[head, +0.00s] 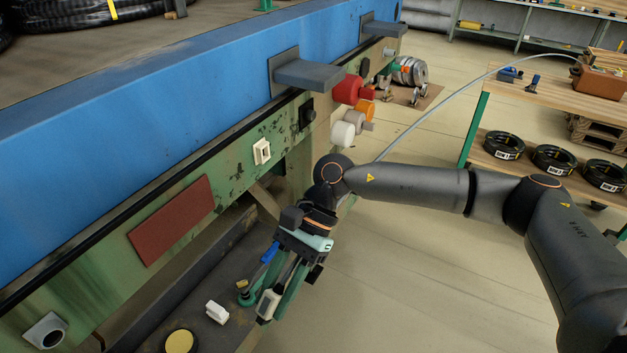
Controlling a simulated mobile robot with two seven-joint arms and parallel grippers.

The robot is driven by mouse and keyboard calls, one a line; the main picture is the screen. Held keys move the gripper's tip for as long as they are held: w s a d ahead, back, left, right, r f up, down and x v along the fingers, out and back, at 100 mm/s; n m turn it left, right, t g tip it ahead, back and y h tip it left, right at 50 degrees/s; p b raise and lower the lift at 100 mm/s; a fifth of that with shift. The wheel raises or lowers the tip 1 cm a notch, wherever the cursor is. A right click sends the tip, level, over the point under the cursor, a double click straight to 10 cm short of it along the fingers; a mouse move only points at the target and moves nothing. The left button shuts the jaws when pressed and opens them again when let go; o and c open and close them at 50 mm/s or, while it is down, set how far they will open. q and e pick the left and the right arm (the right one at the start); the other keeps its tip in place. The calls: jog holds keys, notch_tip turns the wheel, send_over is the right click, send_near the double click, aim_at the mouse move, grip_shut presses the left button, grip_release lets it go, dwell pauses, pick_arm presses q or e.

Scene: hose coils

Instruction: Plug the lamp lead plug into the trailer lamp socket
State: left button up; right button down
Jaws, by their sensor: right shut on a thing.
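My right gripper (270,304) points down and to the left beside the green side rail, with its jaws shut on a small pale grey thing. This looks like the lamp lead plug, but the fingers cover most of it. A grey lead (430,108) runs from an orange box and goes out of sight behind my right wrist. A cream rectangular socket (262,151) sits on the green rail, above and left of the gripper and apart from it. A black fitting (306,113) sits to its right. I cannot tell for sure which is the trailer lamp socket. My left gripper is out of view.
A white block (216,312) and a yellow-topped round thing (180,342) are low at the left of the gripper. Red (347,89), orange and white knobs stick out from the rail. The orange box (600,82) stands on a workbench. Open floor lies right of the rail.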

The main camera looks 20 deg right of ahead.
jog(key=w+d+r+m+t+y+b, duration=0.1)
jog(key=w+d+r+m+t+y, duration=0.2)
jog(key=w+m+t, duration=0.25)
jog(key=w+d+r+m+t+y, duration=0.2)
jog(key=w+r+m+t+y, duration=0.15)
jog(key=w+m, duration=0.2)
jog(key=w+d+f+m+t+h+b, duration=0.1)
jog(key=w+d+m+t+h, duration=0.2)
jog(key=w+d+t, duration=0.6)
jog(key=shift+w+d+f+m+t, duration=0.15)
jog(key=shift+w+d+m+t, duration=0.35)
jog(key=shift+m, duration=0.7)
jog(key=shift+s+h, duration=0.15)
jog(key=shift+h, duration=0.1)
jog(key=x, duration=0.6)
jog(key=shift+f, duration=0.1)
jog(key=shift+w+a, duration=0.3)
jog(key=shift+w, duration=0.05)
